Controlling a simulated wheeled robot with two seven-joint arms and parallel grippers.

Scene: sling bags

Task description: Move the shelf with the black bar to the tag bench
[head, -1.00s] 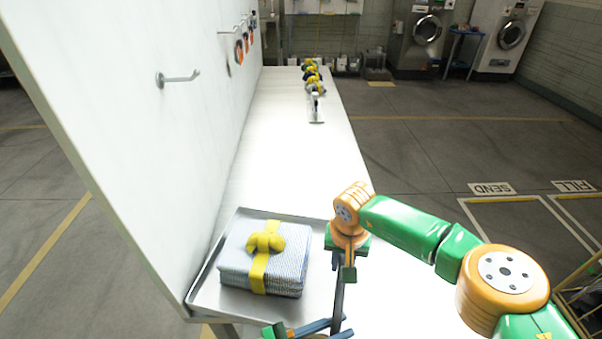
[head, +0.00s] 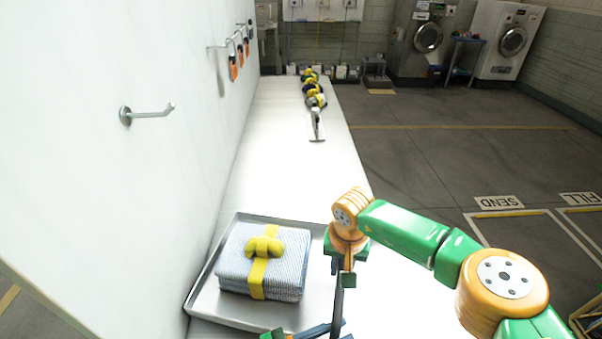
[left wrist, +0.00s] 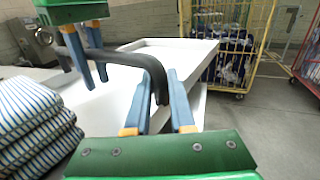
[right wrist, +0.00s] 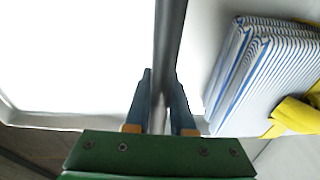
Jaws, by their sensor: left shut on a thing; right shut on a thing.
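The shelf is a shallow pale metal tray (head: 203,300) at the bottom centre of the head view. It carries a folded blue-striped stack (head: 235,272) tied with a yellow band (head: 264,247). The shelf's black bar (left wrist: 125,57) arches across the left wrist view and shows in the right wrist view (right wrist: 168,40). My left gripper (left wrist: 162,103) is shut on one end of the bar. My right gripper (right wrist: 161,102) is shut on the bar farther along, beside the stack. In the head view the left gripper is mostly cut off by the bottom edge.
A long white bench (head: 275,135) runs ahead, with several yellow-topped items (head: 313,90) at its far end. A white wall panel with hooks (head: 150,112) stands close on the left. Open floor (head: 430,150) lies right. A yellow cage trolley (left wrist: 240,80) shows in the left wrist view.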

